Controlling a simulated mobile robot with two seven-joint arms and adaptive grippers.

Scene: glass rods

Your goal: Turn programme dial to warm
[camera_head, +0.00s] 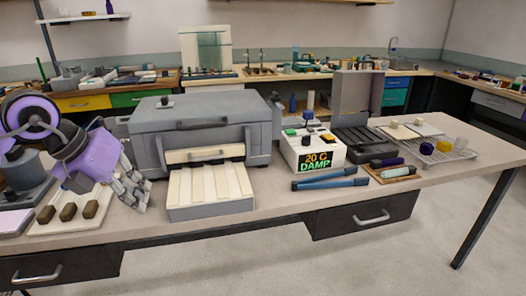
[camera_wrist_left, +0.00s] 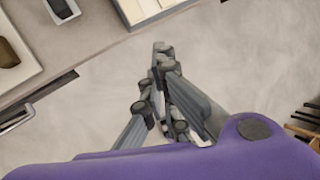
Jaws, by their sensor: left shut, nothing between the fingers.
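A white control box (camera_head: 309,146) stands right of centre on the table, with a lit display (camera_head: 317,161) reading "20 C DAMP" in orange and green. Its top carries a green button (camera_head: 290,131) and other small controls; I cannot tell which of them is the programme dial or where it points. My left gripper (camera_head: 139,197) is shut and empty at the table's front edge, far left of the box. In the left wrist view its fingers (camera_wrist_left: 163,50) are together over the floor beside the table edge. My right gripper is not in view.
A large grey machine (camera_head: 190,127) with a slatted cream tray (camera_head: 210,190) stands between my left gripper and the box. Blue rods (camera_head: 330,184) lie in front of the box. A board with brown blocks (camera_head: 69,211) lies left of my gripper.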

